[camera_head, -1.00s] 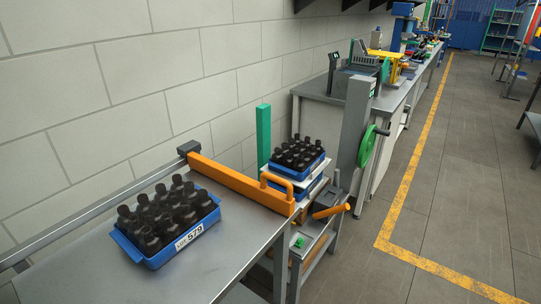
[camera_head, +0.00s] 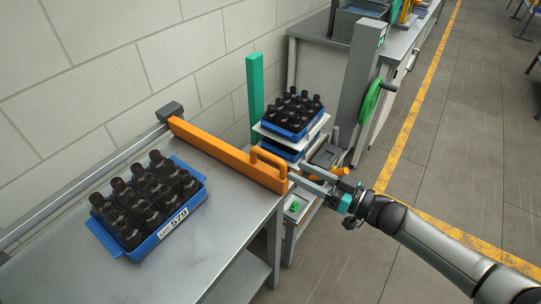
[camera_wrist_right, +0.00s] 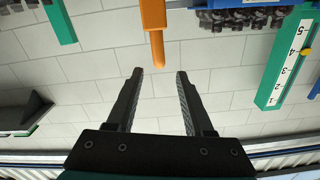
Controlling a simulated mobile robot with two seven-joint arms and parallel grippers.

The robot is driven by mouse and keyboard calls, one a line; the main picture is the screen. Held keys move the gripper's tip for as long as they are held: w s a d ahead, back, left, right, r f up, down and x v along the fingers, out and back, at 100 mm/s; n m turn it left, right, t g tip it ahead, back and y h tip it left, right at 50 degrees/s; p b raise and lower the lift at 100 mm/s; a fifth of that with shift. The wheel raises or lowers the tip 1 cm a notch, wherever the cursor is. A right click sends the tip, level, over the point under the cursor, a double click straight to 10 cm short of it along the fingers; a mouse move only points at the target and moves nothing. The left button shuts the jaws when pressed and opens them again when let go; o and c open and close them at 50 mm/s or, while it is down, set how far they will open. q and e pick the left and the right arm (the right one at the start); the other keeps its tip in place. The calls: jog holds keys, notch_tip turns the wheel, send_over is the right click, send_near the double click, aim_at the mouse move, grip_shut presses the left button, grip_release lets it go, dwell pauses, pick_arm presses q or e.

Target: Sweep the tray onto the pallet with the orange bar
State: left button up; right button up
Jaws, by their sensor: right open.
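The blue tray (camera_head: 110,240), full of dark-capped bottles and labelled 579, sits on the grey metal table. The orange bar (camera_head: 215,150) lies across the table beyond the tray, with a gap between them, and has a loop handle (camera_head: 268,160) at its right end. My right gripper (camera_head: 297,178) is open beside the handle. In the right wrist view an orange rounded part (camera_wrist_right: 155,30) shows ahead of the open jaws (camera_wrist_right: 159,72), not clearly between them. A stack of blue trays with a white sheet (camera_head: 310,137) stands beyond the table; the pallet beneath is largely hidden. My left gripper is not in view.
A green post (camera_head: 255,90) stands behind the stack. A rail (camera_head: 80,190) runs along the wall side of the table.

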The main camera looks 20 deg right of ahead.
aim_at(279, 161)
jog(key=x, duration=0.9)
jog(key=shift+w+a, duration=0.1)
jog(key=shift+w, duration=0.1)
grip_shut()
dwell(1.2)
